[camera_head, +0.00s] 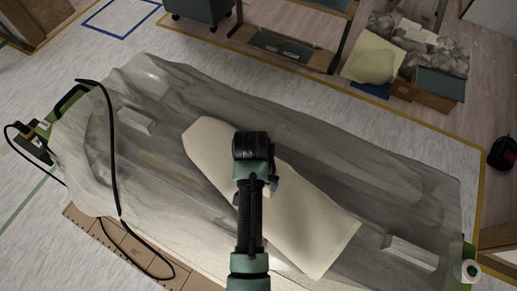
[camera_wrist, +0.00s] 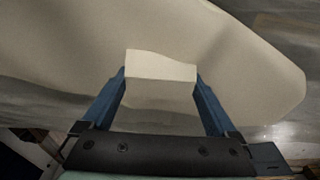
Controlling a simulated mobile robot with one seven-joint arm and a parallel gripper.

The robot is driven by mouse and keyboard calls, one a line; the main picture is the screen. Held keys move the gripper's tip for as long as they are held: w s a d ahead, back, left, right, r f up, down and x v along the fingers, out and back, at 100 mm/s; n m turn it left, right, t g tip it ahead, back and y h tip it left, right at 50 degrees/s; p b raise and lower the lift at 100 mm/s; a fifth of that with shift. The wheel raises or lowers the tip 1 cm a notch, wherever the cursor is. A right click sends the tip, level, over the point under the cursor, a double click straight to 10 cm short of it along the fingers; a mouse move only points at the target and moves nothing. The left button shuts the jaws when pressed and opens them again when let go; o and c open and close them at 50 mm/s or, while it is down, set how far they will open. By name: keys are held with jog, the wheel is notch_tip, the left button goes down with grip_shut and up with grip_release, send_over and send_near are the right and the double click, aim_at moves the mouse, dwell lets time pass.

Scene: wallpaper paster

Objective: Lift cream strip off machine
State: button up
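The cream strip (camera_head: 305,220) lies long and slanted across the plastic-draped machine (camera_head: 400,180), from upper left to lower right. My arm crosses its middle and hides part of it. In the wrist view the cream strip (camera_wrist: 60,50) fills most of the background, with one rounded end at right. My gripper (camera_wrist: 160,75) is over the strip, its two blue fingers set apart. A pale block (camera_wrist: 160,66) sits between the fingertips, its sides against both. I cannot tell whether this block is joined to the strip. In the head view the fingers are mostly hidden.
Pale blocks lie on the drape at left (camera_head: 135,120) and lower right (camera_head: 410,252). A black cable (camera_head: 113,160) loops over the left end. Cardboard (camera_head: 130,245) is on the floor at lower left. A cart frame (camera_head: 290,45) and a heap of wrapped items (camera_head: 415,60) stand behind.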

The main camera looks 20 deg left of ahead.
jog(key=c, duration=1.2)
jog(key=shift+r, duration=0.1)
jog(key=shift+c, duration=0.2)
